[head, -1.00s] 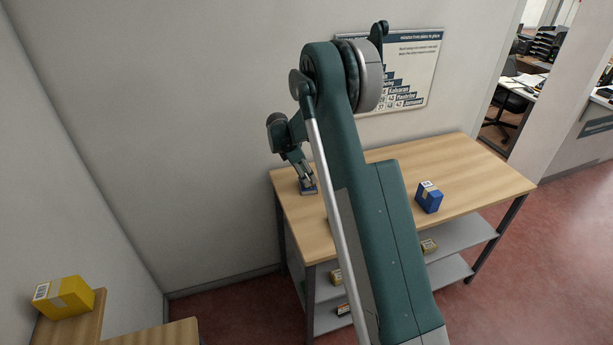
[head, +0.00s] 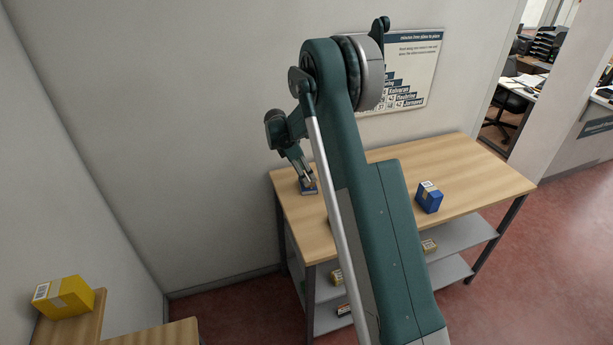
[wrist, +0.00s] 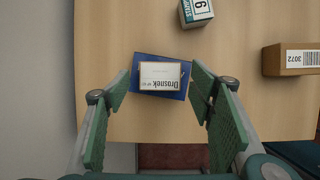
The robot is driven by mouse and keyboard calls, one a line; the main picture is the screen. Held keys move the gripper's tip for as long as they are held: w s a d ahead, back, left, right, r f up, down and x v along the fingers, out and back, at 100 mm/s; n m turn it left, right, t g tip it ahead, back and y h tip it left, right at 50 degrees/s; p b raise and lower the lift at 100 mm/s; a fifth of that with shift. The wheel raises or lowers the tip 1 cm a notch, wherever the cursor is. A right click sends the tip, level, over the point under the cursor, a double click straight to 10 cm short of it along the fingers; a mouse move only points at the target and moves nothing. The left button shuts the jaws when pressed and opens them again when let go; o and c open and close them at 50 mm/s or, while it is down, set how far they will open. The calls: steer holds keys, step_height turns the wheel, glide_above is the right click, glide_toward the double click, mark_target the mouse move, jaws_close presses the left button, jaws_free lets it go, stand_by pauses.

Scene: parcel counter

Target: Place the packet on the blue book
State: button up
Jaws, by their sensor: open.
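The packet (wrist: 160,78), a small white box labelled "Drosnek", lies on top of the blue book (wrist: 183,67) in the wrist view. The book's blue edges show around it. My gripper (wrist: 161,106) is open, with one green-padded finger on each side of the packet and book, and clear gaps show. The packet is hard to make out there.
The wooden table (head: 465,175) also bears a blue box (head: 428,198) to the right. The wrist view shows a numbered cube (wrist: 196,12) and a brown box (wrist: 291,60) nearby. Small boxes stand on the lower shelf. A yellow box (head: 64,297) sits at far left.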

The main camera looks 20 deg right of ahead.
steer(key=v, duration=1)
steer(key=shift+a+r, duration=0.1)
stand_by(0.4)
steer(key=s+a+r+m+t+y, duration=0.15)
steer(key=s+r+m, duration=0.25)
steer(key=s+r, duration=0.75)
steer(key=s+a+r+m+t+y, duration=0.1)
steer(key=s+a+r+m+t, duration=0.2)
steer(key=s+r, duration=0.85)
steer(key=s+a+f+m+t, duration=0.1)
steer(key=s+f+m, duration=0.1)
steer(key=s, duration=0.8)
steer(key=s+a+f+m+y, duration=0.1)
steer(key=s+m, duration=0.4)
steer(key=s, duration=0.6)
steer(key=s+a+f+m+t+y, duration=0.1)
steer(key=s+m, duration=0.3)
steer(key=s, duration=0.6)
steer(key=shift+s+a+f+t, duration=0.35)
steer(key=shift+a+f, duration=0.35)
steer(key=shift+f, duration=0.2)
